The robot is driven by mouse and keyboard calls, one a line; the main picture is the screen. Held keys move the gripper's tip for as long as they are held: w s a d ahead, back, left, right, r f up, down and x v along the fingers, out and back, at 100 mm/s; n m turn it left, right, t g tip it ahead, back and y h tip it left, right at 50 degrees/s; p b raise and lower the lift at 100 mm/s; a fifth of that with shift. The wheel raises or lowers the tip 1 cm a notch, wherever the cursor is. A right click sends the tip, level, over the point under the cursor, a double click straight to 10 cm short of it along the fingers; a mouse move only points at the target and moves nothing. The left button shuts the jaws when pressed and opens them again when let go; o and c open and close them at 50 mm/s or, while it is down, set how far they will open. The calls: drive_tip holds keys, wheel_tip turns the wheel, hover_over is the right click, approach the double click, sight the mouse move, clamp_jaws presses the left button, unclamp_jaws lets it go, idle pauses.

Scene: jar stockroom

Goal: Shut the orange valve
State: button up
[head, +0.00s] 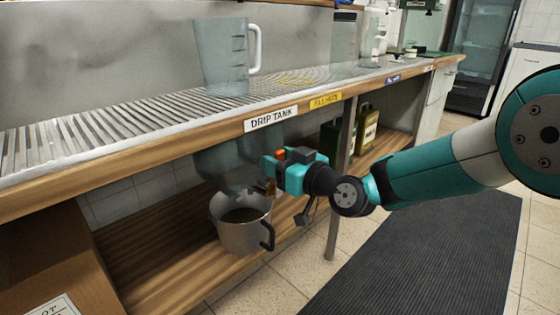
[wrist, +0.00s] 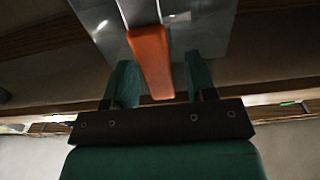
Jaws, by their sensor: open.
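The orange valve handle (wrist: 150,62) hangs down in the wrist view from a grey metal surface, its lower end between my two green fingers. My gripper (wrist: 159,66) is open around it, with gaps visible on both sides. In the head view my gripper (head: 268,172) is under the counter, beside the translucent drip tank (head: 228,165), below the "DRIP TANK" label (head: 271,119). A small orange patch shows at the gripper there; the rest of the valve is hidden. A grey pot (head: 240,236) with dark contents stands below the tank.
The wooden counter edge (head: 190,147) runs above my gripper. A clear jug (head: 224,60) stands on the slatted top. A cardboard box (head: 60,265) stands at lower left; a dark mat (head: 430,250) covers the floor.

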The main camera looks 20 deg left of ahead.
drive_tip(key=shift+c, duration=0.2)
clamp_jaws()
